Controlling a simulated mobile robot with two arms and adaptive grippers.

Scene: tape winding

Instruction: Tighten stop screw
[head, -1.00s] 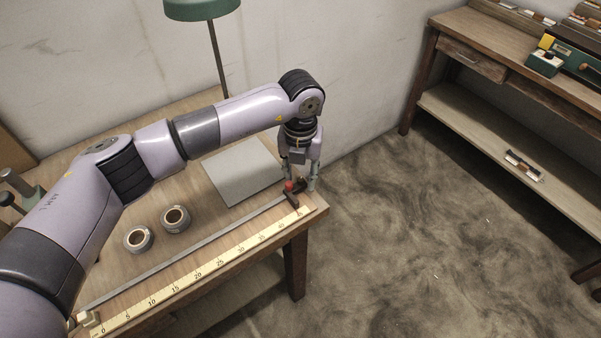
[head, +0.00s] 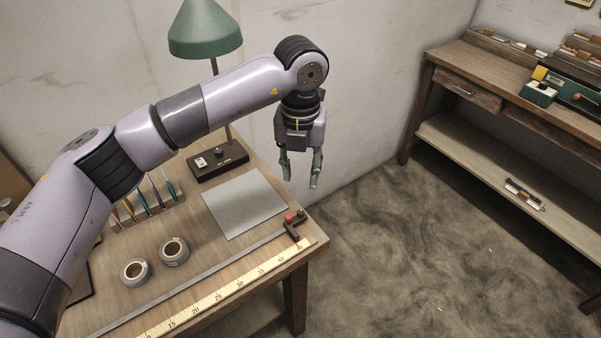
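The stop (head: 291,231) is a small dark block at the right end of a grey metal rail (head: 200,284) on the wooden table. A red knob (head: 289,217) sits on top of it, and a small dark knob (head: 302,213) sticks out on its far right side; I cannot tell which one is the stop screw. My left gripper (head: 301,181) hangs above and behind the stop, pointing down. Its two fingers are apart with nothing between them, and it touches nothing. My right gripper does not show.
A yellow ruler (head: 228,289) runs along the table's front edge. Two tape rolls (head: 135,272), (head: 174,251), a grey sheet (head: 244,205), a pen rack (head: 148,210) and a green lamp (head: 205,30) stand on the table. A shelf bench (head: 500,160) is at right, with open floor between.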

